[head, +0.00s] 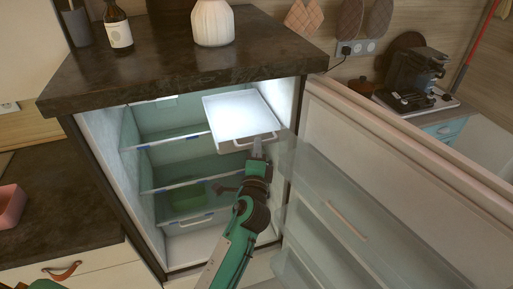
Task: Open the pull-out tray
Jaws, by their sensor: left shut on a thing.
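The pull-out tray (238,113) is white and shallow, at the upper right inside the open fridge. It sticks out forward past the shelf fronts. Its front handle (240,143) is a thin bar along the front edge. My left gripper (257,147) reaches up from below and is shut on the right part of this handle. The fingertips partly cover the bar there. My right gripper is not in view.
The fridge door (400,160) stands open at the right, with clear door bins close to my left arm. Glass shelves (180,177) and a lower drawer (190,219) are inside. A dark countertop (150,62) overhangs above, holding a white vase (212,24) and a bottle (118,28).

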